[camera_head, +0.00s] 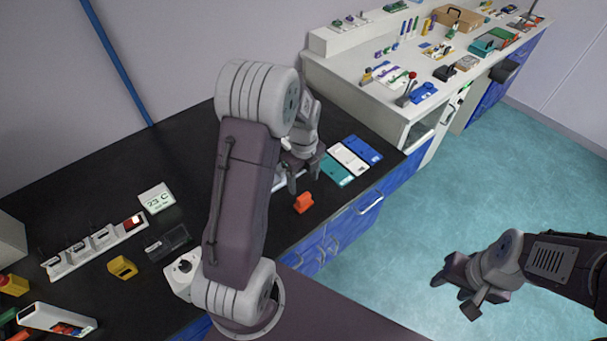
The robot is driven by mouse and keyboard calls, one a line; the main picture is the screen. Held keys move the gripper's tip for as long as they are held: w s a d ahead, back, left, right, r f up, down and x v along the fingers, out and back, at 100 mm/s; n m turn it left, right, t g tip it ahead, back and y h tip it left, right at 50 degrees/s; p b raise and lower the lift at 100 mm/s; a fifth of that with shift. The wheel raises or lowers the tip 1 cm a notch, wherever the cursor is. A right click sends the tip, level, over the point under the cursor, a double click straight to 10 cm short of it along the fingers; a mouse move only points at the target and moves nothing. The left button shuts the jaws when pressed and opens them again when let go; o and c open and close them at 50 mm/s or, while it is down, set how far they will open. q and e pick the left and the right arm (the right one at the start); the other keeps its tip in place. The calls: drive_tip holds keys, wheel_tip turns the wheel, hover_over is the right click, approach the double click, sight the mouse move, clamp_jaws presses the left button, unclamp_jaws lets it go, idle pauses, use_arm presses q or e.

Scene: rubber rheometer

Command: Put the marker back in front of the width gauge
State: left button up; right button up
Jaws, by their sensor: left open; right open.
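My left gripper (303,178) is open over the black bench, near its front edge. A small orange object (303,203) stands on the bench just in front of it, apart from the fingers as far as I can see. A pale item (279,184) shows partly beneath the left gripper; most of it is hidden by the gripper and arm. I cannot tell which item is the marker or the width gauge. My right gripper (455,296) is open and empty over the floor at the lower right.
Teal (336,171), white (349,158) and blue (362,150) flat panels lie right of the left gripper. A white display block (156,198), a yellow holder (122,268) and a white rack (97,247) stand on the left. A crowded white bench (345,62) is behind.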

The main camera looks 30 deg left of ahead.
use_arm(q)
drive_tip(key=s+d+r+n, duration=0.1)
drive_tip(key=s+d+n, duration=0.1)
drive_tip(key=s+n, duration=0.2)
drive_tip(key=s+d+r+n, duration=0.1)
drive_tip(key=s+d+n, duration=0.2)
drive_tip(key=n, duration=0.8)
drive_tip(key=s+d+r+n+t, duration=0.1)
drive_tip(key=s+d+n, duration=0.1)
drive_tip(key=s+n, duration=0.3)
drive_tip(key=n, duration=0.3)
drive_tip(key=shift+s+d+r, duration=0.2)
drive_tip(key=shift+s+d, duration=0.15)
drive_tip(key=shift+s, duration=0.05)
